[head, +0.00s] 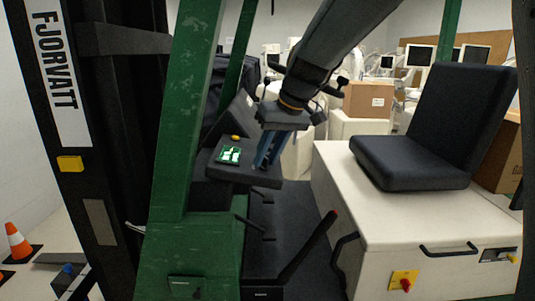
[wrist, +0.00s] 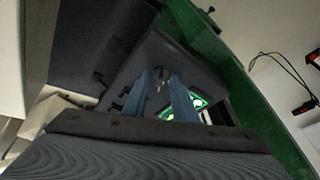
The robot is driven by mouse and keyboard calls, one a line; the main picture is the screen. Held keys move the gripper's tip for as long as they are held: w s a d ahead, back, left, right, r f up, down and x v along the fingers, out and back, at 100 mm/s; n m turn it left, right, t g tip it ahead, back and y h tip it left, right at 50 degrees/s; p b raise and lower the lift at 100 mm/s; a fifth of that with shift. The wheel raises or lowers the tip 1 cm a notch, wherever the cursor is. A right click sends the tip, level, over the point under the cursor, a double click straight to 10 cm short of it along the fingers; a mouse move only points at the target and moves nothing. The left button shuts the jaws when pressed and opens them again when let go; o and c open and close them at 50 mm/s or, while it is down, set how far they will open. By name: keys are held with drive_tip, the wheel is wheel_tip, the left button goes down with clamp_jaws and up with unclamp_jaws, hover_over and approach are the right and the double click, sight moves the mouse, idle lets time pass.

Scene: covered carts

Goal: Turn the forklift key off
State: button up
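The forklift dashboard (head: 212,168) is a dark panel, with a green-lit display (head: 229,155) and a yellow button (head: 235,137) on it. My gripper (head: 266,160) has blue fingers and points down at the right side of this panel. In the wrist view my gripper (wrist: 160,82) shows its two fingers apart, with a gap between them. A small dark shape shows in that gap, but I cannot tell whether it is the key or whether the fingers touch it. The green display (wrist: 197,103) is partly hidden behind the right finger.
The forklift's green post (head: 185,120) stands left of the dashboard. The black seat (head: 415,160) is on the pale body (head: 370,225) at right. A red knob on a yellow plate (head: 404,281) is low on that body. A dark lever with a red tip (head: 312,250) rises below the gripper.

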clamp_jaws()
